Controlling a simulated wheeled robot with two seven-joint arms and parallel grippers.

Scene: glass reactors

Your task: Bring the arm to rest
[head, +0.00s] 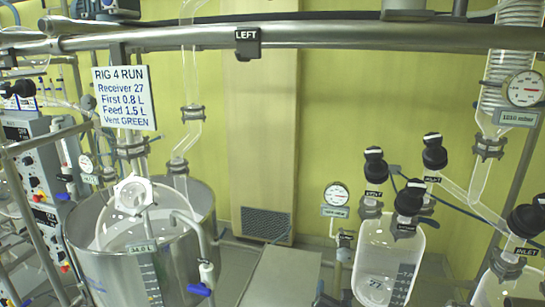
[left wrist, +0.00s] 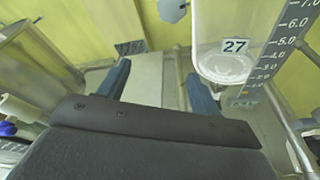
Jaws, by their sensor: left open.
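My left gripper (left wrist: 160,86) shows in the left wrist view. Its two blue fingers stand wide apart, with nothing between them. Beyond the fingers are a pale grey surface and the yellow wall. The glass receiver labelled 27 (left wrist: 225,62) is just beyond and to the right of the right finger, apart from it as far as I can tell. In the head view receiver 27 (head: 385,262) hangs at the lower right, with black-capped valves on top. I cannot make out either gripper clearly in the head view. My right gripper is in neither view.
A steel vessel (head: 115,262) with glassware stands at the left, near a control rack (head: 35,165). A steel rail (head: 330,36) crosses the top, with a sign (head: 124,97) hanging from it. A gauge (head: 336,194) is left of receiver 27. Another receiver (head: 510,288) is at the far right.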

